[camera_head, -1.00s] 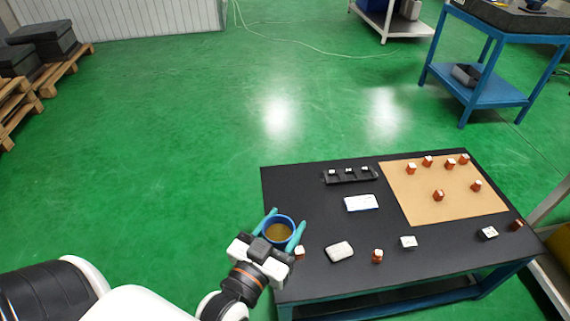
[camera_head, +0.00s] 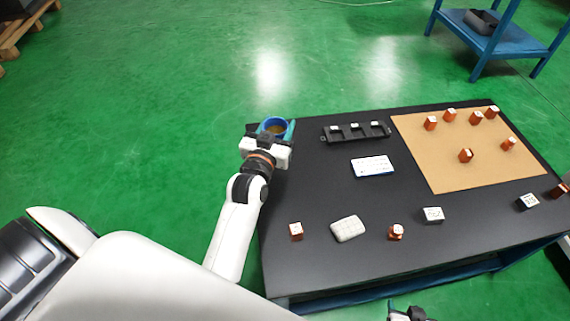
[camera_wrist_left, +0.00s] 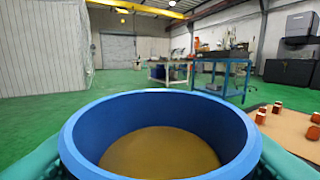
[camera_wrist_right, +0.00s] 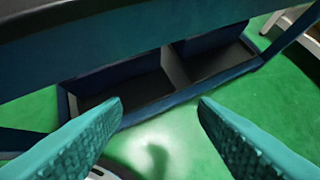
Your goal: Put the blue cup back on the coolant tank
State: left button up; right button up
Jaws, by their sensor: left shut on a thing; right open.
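In the left wrist view the cup (camera_wrist_left: 160,97) fills the lower middle, with a finger on each side. My right gripper (camera_wrist_right: 160,105) is open and empty in the right wrist view, facing the blue underside and shelf of a table. I cannot make out which thing is the coolant tank.
The black table (camera_head: 320,190) bears a black tray (camera_head: 357,133) with white-topped pieces, a white-and-blue card (camera_head: 373,166), a white block (camera_head: 348,228) and several orange pieces. A tan mat (camera_head: 440,170) lies at right. A blue stand (camera_head: 490,40) stands beyond, across open green floor (camera_head: 150,110).

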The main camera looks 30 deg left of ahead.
aim_at(278, 125)
pick_arm(q)
jog(key=shift+n+y, duration=0.5)
jog(key=shift+y, duration=0.2)
jog(key=w+a+f+b, duration=0.1)
jog(key=w+f+b, duration=0.1)
jog(key=f+b, duration=0.1)
jog(key=w+a+f+b, duration=0.2)
jog(key=w+f+b, duration=0.1)
jog(key=f, duration=0.3)
jog(key=w+a+f+b, duration=0.1)
jog(key=w+f+b, duration=0.2)
jog(key=f+b, duration=0.1)
jog(key=shift+w+a+f, duration=0.15)
jog(key=shift+w+a, duration=0.05)
jog(key=shift+a, duration=0.15)
jog(key=shift+f+b, duration=0.3)
jog(key=shift+f, duration=0.05)
notch_tip(278, 125, down, 3)
jog(key=shift+b, duration=0.7)
pick_arm(e)
jog(key=w+a+r+t+y, duration=0.1)
jog(key=r+t, duration=0.6)
jog(key=r, duration=0.7)
jog(key=w+a+r+t+y, duration=0.2)
jog(key=r+t, duration=0.6)
jog(key=r, duration=0.6)
jog(key=shift+w+a+r+n+y, duration=0.3)
jog(key=shift+w+y, duration=0.15)
jog(key=shift+y, duration=0.35)
